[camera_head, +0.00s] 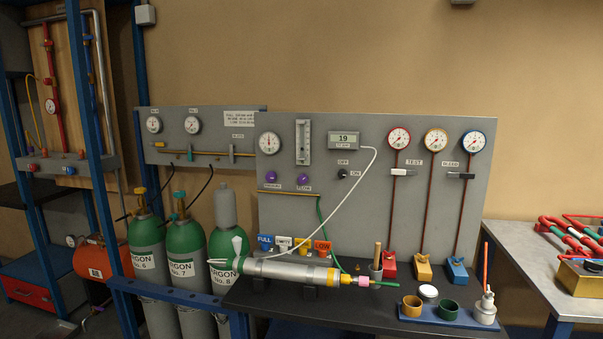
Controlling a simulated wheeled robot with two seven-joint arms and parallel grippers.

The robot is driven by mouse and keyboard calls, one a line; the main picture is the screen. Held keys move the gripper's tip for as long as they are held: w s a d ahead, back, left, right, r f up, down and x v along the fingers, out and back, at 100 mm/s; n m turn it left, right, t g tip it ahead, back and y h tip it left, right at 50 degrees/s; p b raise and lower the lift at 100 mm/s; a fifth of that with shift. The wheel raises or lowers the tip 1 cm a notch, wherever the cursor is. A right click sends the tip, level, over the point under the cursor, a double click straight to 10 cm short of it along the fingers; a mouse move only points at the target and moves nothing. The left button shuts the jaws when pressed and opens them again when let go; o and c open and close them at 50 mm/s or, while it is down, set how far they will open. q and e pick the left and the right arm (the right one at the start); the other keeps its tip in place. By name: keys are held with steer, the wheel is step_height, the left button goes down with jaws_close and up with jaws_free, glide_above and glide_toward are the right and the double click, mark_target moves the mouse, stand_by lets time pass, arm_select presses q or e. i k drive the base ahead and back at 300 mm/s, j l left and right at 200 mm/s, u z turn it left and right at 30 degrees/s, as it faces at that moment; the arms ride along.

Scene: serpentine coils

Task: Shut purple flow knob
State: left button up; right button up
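Two purple knobs sit on the grey upright panel (350,215). The left purple knob (271,176) is below a round gauge (269,142). The right purple knob (304,179) is below a vertical tube flow meter (303,142). Each has a small label under it, too small to read surely, so I cannot tell by text which is the flow knob. How far either knob is turned cannot be told. Neither of my grippers is in view, and nothing covers the knobs.
A silver cylinder (285,269) lies on the black bench (345,310) before the panel, with a white cable and green hose. Green argon bottles (186,240) stand left. Cups on a blue tray (432,318) are at right. The space before the knobs looks clear.

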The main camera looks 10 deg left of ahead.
mark_target(303, 178)
steer(key=i+j, duration=1)
steer(key=j, duration=0.2)
steer(key=i+j+u, duration=0.1)
steer(key=i+j, duration=0.9)
steer(key=j, duration=0.15)
